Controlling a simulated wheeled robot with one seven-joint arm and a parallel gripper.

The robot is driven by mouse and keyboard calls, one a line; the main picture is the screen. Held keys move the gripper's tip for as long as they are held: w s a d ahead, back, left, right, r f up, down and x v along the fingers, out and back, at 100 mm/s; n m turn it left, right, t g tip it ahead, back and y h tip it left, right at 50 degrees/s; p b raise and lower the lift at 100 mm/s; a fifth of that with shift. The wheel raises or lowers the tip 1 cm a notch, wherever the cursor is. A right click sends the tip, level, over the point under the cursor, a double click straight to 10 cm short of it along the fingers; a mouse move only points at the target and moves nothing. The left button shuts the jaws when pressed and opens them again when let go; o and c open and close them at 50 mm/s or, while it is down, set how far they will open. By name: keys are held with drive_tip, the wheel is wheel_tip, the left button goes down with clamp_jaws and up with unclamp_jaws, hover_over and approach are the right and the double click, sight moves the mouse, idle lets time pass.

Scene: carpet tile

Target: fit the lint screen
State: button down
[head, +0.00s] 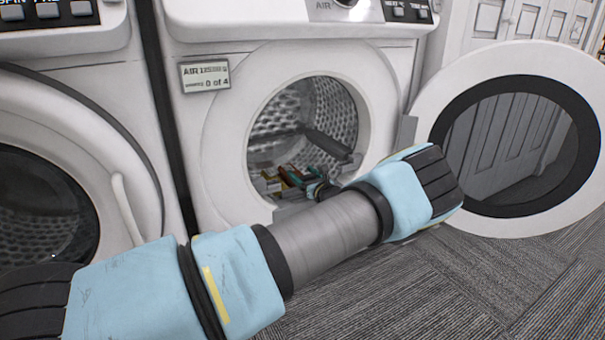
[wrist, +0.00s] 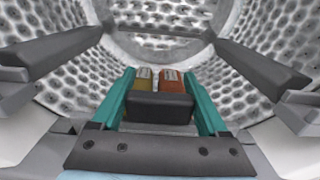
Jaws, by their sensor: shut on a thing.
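In the wrist view my gripper (wrist: 158,82) has its two teal fingers closed on what appears to be the lint screen (wrist: 160,105). A dark block shows nearest me between the fingers, with a yellow part and an orange-red part bearing small pale labels beyond it. I cannot tell whether these are all one piece. In the head view my gripper (head: 303,176) is at the lower rim of the open dryer's round opening (head: 215,140), largely hidden by my wrist. Red and yellow-brown bits show beside it. Any slot for the screen is hidden.
The perforated drum (wrist: 275,75) surrounds my gripper, with dark vanes to the left (wrist: 60,52) and right (wrist: 262,70). The dryer door (head: 440,105) stands open at the right. A second machine (head: 105,130) stands left, its door shut. Carpet (head: 400,290) is clear in front.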

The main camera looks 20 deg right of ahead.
drive_tip(key=shift+f, duration=0.35)
unclamp_jaws()
drive_tip(key=shift+s, duration=0.1)
drive_tip(key=s+p, duration=0.3)
drive_tip(key=s, duration=0.7)
drive_tip(key=shift+s+d, duration=0.3)
drive_tip(key=shift+d, duration=0.15)
drive_tip(key=shift+r, duration=0.1)
